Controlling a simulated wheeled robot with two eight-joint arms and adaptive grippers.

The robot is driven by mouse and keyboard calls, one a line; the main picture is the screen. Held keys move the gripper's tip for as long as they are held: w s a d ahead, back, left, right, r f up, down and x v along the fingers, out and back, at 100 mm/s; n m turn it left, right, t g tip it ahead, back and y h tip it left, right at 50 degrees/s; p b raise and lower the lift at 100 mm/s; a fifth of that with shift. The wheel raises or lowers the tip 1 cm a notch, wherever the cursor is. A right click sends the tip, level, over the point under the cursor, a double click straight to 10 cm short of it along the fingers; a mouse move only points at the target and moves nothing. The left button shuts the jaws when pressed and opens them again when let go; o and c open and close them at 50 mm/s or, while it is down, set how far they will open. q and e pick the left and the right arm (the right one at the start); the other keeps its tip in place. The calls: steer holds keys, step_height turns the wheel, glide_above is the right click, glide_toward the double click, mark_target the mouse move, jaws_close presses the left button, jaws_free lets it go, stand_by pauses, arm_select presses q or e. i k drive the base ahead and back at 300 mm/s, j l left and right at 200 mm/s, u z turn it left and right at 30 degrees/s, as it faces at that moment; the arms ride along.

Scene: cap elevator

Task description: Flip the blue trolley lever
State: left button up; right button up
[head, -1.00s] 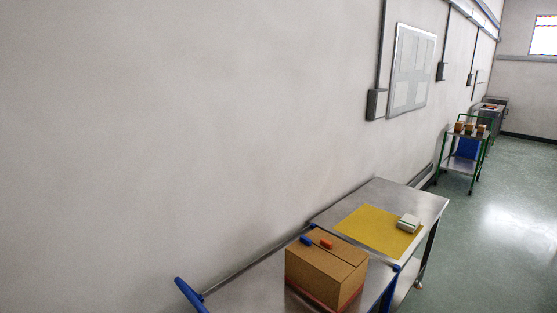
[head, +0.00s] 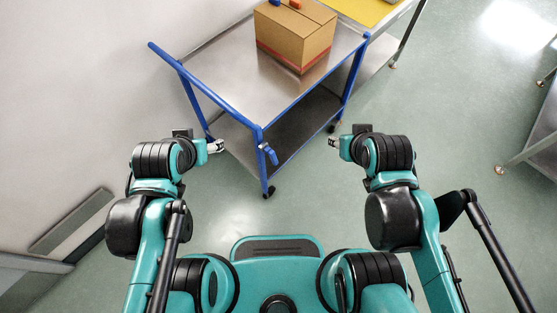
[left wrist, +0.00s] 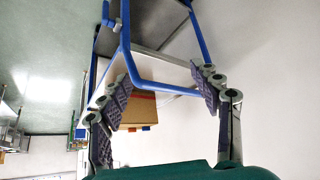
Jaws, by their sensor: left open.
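The blue trolley (head: 222,101) stands ahead of me, with a blue tubular frame and grey metal shelves. A short blue lever (head: 270,154) hangs at its near right corner post, just below the end of the push handle. My left gripper (head: 216,146) is left of the lever, apart from it, near the trolley's near left side. In the left wrist view its fingers (left wrist: 164,84) are spread and empty, with the blue frame beyond them. My right gripper (head: 334,142) is right of the lever, apart from it; its finger gap is too small to make out.
A cardboard box (head: 293,38) stands on the trolley's top shelf. Behind it is a table with a yellow mat (head: 362,8). A metal table (head: 535,135) stands at the right. A wall runs along the left. The floor between me and the trolley is clear.

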mark_target(263, 147)
steer(key=k+l+u, duration=0.15)
steer(key=u, duration=0.25)
steer(key=k+u, duration=0.45)
steer(key=i+l, duration=0.05)
